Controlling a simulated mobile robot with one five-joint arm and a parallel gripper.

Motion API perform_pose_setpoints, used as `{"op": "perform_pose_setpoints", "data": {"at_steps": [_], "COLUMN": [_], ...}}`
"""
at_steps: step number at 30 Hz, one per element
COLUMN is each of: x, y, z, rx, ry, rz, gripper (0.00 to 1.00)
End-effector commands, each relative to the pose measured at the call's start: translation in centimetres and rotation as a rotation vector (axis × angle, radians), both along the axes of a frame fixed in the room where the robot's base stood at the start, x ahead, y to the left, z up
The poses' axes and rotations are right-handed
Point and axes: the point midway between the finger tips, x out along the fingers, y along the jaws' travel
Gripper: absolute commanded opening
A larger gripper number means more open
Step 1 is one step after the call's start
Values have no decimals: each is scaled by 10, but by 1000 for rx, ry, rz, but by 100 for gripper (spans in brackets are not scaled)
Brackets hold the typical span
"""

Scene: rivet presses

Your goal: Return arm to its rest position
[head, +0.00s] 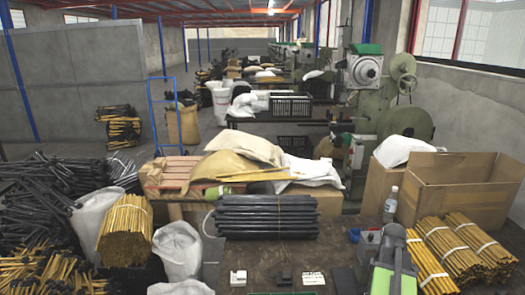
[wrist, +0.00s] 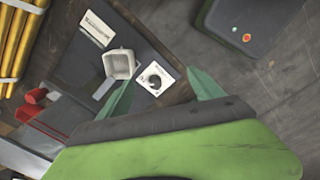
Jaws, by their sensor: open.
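My arm (head: 394,258), grey with a green section, stands at the lower right of the head view, above the front of the dark table (head: 255,258). My gripper's fingertips cannot be made out there. In the wrist view my gripper (wrist: 160,77) shows two teal fingers spread apart in front of its green and dark grey body. Nothing is held between them. Beyond the fingers are a small white open box (wrist: 118,64) and a white card with a black round mark (wrist: 156,79).
A bundle of black rods (head: 266,216) lies on the table, left of my arm. Yellow rod bundles (head: 455,248) and an open cardboard box (head: 460,192) are at the right, with a bottle (head: 390,205) beside. A dark box with a red button (wrist: 250,25) is at the wrist view's top.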

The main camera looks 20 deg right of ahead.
Motion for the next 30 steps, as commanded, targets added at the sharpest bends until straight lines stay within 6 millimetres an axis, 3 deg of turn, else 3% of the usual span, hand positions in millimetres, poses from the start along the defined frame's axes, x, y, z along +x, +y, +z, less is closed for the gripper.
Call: {"op": "perform_pose_setpoints", "data": {"at_steps": [5,7,12,18,21,24,30], "x": [52,75,122,136,132,127,122], "y": [67,104,227,345,390,409,407], "z": [0,0,0,0,0,0,0], "rx": [0,0,0,0,0,0,1], "ry": [0,0,0,0,0,0,0], "rz": [149,217,305,211,85,-93,-478], "gripper": [76,76,76,76,76,76,76]}}
